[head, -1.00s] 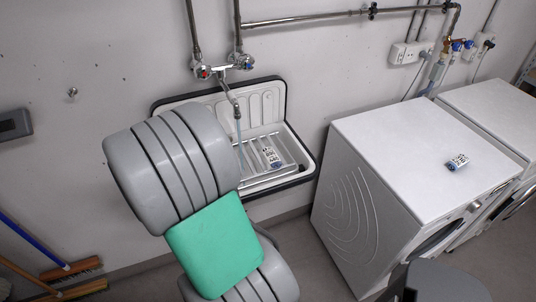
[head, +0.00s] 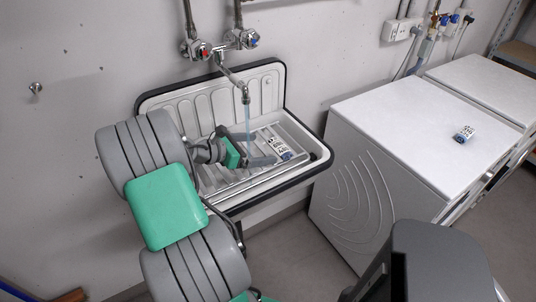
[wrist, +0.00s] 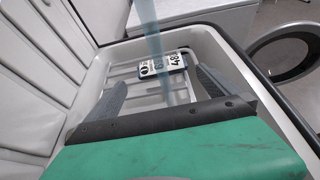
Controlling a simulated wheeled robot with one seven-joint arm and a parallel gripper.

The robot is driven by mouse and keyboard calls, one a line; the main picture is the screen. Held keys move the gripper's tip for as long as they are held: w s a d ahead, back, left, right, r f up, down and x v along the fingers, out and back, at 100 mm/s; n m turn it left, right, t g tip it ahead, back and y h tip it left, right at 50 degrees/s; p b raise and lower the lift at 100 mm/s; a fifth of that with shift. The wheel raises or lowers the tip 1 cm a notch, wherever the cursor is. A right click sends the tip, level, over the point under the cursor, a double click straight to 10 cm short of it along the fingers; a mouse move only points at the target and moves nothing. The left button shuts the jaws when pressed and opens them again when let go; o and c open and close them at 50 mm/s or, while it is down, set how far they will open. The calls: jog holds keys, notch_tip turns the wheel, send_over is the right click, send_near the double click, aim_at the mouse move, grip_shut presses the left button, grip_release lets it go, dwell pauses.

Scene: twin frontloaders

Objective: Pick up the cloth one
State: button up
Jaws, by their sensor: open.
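A small white item with dark printed marks and a blue edge (head: 278,147) lies on the slatted rack in the sink; it also shows in the wrist view (wrist: 162,65). A similar small printed item (head: 464,134) lies on top of the nearer white washing machine. I cannot tell from the pictures which one is cloth. My gripper (head: 259,148) is in the sink, just left of the printed item there. In the wrist view its two grey fingers (wrist: 162,86) are spread, with the item beyond and between their tips. Nothing is held.
The white sink (head: 166,100) has a raised dark rim around my gripper. A tap (head: 232,82) stands above, and a bluish stream (head: 247,118) falls from it close to my fingers. The nearer washing machine (head: 400,112) stands right of the sink, with a second (head: 490,83) beyond it.

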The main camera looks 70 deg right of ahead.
aim_at(275, 147)
jog(key=x, duration=0.7)
jog(key=shift+s+a+r, duration=0.1)
jog(key=shift+s+a, duration=0.05)
jog(key=shift+s, duration=0.05)
jog(key=shift+w+d, duration=0.1)
jog(key=shift+d, duration=0.1)
jog(key=shift+a, duration=0.15)
jog(key=c, duration=1.3)
